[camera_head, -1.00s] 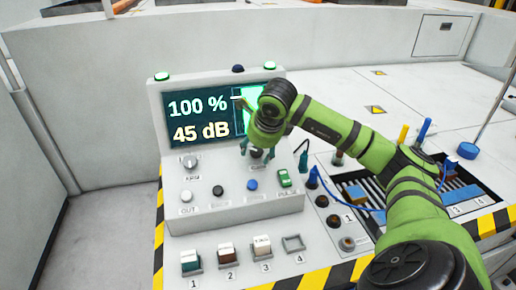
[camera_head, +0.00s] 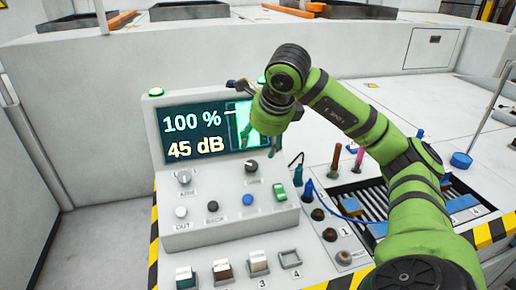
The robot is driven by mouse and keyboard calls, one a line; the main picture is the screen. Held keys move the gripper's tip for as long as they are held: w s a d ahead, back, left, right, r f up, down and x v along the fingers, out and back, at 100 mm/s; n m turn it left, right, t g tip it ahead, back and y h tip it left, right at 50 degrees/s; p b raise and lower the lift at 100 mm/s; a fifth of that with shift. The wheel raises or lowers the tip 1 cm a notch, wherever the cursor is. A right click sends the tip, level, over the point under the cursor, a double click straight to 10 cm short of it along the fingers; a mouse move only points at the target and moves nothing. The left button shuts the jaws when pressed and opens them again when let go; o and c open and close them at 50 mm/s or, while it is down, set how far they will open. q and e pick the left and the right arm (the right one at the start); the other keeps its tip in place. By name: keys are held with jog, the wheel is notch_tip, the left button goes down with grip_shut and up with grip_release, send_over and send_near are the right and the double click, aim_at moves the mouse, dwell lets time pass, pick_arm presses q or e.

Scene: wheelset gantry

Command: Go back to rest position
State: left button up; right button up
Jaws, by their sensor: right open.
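My right arm (camera_head: 365,125) comes in from the right, green with dark joints, and bends over the console. My right gripper (camera_head: 247,140) is open and points down in front of the screen's right part, above the console's knobs. It seems to hold nothing. The control console (camera_head: 215,205) has a screen (camera_head: 192,133) reading "100 %" and "45 dB". A dark knob (camera_head: 251,166) shows just below the gripper, apart from it. My left gripper is not in view.
A green switch (camera_head: 280,192) and a blue button (camera_head: 248,200) are on the console. Numbered blocks (camera_head: 223,271) stand in front. To the right are upright probes (camera_head: 336,158), a blue cable (camera_head: 335,204) and a slatted tray (camera_head: 372,200). Grey floor (camera_head: 95,245) lies at left.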

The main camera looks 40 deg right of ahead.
jog(key=shift+s+r, duration=0.1)
jog(key=shift+r, duration=0.1)
dwell(0.5)
